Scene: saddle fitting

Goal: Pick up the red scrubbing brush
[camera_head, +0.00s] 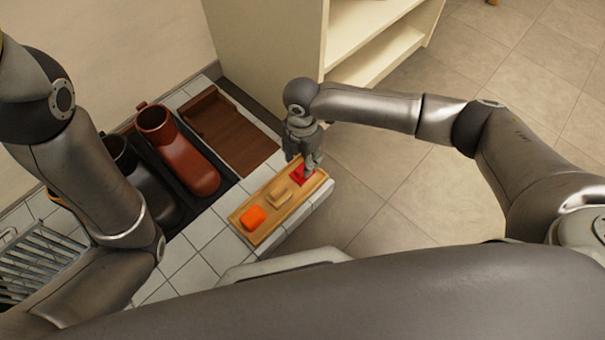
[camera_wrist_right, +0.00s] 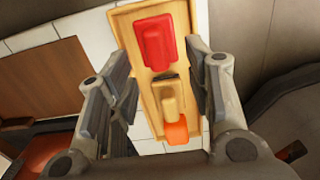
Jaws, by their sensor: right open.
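The red scrubbing brush (camera_head: 300,175) lies at the far right end of a wooden tray (camera_head: 238,221), partly hidden by my right gripper in the head view. In the right wrist view the red brush (camera_wrist_right: 157,42) shows whole in the tray (camera_wrist_right: 183,15), ahead of the fingertips. My right gripper (camera_head: 304,165) is over that end of the tray. In the wrist view its fingers (camera_wrist_right: 160,75) are open, one on each side of the tray, with nothing between them held. My left arm shows at the left, but its gripper is not in view.
A tan brush (camera_head: 278,196) and an orange item (camera_head: 253,217) share the tray. Brown boot (camera_head: 180,150) and black boot (camera_head: 142,180) stand left on a dark mat. A brown board (camera_head: 228,130) lies behind. A cream shelf (camera_head: 350,45) stands at the back.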

